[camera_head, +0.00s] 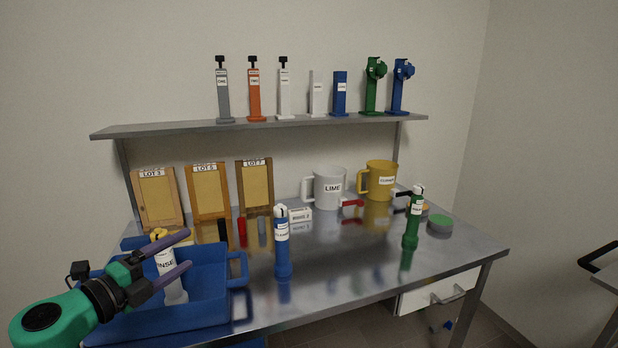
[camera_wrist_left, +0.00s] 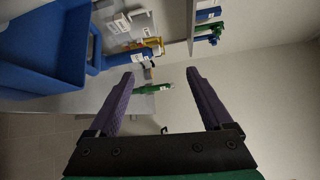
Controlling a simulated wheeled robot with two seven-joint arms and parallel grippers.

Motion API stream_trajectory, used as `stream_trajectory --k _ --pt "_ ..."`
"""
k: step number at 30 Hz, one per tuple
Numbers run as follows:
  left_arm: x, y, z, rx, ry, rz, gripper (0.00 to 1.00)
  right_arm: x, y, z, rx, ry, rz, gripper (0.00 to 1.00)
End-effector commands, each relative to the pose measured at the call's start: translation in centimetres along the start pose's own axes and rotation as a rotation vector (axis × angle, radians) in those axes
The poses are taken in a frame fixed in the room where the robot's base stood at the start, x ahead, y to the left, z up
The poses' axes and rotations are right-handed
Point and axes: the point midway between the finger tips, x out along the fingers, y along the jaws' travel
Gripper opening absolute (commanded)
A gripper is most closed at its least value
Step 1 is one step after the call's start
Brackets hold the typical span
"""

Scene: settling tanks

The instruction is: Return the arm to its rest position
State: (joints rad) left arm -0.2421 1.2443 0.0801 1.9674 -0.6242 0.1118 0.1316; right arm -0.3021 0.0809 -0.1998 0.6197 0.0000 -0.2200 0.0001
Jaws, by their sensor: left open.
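My left arm comes in from the lower left in the head view. Its gripper (camera_head: 188,251) has two purple fingers, spread apart over the blue tub (camera_head: 205,315). A white bottle labelled RINSE (camera_head: 166,262) with a yellow top stands in the tub and shows between and behind the fingers; whether they touch it cannot be told in this view. In the left wrist view the fingers of the gripper (camera_wrist_left: 160,74) are wide apart with nothing held between them, and the blue tub (camera_wrist_left: 40,45) lies off to the upper left. My right gripper is not seen.
A blue bottle (camera_head: 282,245) and a green bottle (camera_head: 413,222) stand on the steel bench. A LIME mug (camera_head: 329,188) and a yellow jug (camera_head: 380,180) stand behind. A shelf (camera_head: 265,126) with dispensers overhangs the back. An open drawer (camera_head: 437,293) juts out below.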

Motion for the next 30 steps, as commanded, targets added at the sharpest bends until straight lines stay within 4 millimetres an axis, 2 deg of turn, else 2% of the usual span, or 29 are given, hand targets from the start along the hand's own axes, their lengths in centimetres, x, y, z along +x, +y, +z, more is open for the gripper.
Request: stream_trajectory --k 1,2,3,5,6,9,10,12,15,18,23,24,30 --pt "-0.6 2.0 0.9 -0.190 -0.131 -0.041 0.84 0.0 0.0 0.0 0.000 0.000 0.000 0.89" --pt "-1.2 3.6 1.8 -0.310 -0.228 -0.050 0.84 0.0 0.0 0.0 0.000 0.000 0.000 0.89" --pt "-2.3 6.3 2.7 -0.471 -0.361 -0.043 0.84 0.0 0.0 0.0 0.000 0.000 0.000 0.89" --pt "-4.5 11.2 2.9 -0.701 -0.551 0.010 0.84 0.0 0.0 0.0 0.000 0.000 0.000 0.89" --pt "-6.0 14.3 2.4 -0.834 -0.658 0.063 0.84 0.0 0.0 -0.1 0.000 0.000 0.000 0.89" --pt "-9.2 20.2 -0.5 -1.075 -0.844 0.211 0.84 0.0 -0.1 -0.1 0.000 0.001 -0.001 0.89" --pt "-10.0 21.6 -1.5 -1.133 -0.883 0.255 0.84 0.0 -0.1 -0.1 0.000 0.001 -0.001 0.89" --pt "-11.7 24.1 -4.0 -1.247 -0.960 0.356 0.84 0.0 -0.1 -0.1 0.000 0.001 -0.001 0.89" --pt "-13.8 26.6 -7.8 -1.380 -1.035 0.495 0.84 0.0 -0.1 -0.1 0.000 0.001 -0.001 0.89" --pt "-15.6 28.1 -11.5 -1.491 -1.087 0.631 0.84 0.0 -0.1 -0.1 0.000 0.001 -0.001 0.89" --pt "-18.0 29.3 -17.2 -1.636 -1.129 0.845 0.84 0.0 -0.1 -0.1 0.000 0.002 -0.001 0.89" --pt "-17.5 31.1 -17.0 -1.620 -1.137 0.847 0.84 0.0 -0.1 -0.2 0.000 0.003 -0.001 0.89" --pt "-16.4 38.5 -17.7 -1.607 -1.155 0.878 0.84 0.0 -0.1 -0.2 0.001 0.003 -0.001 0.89"
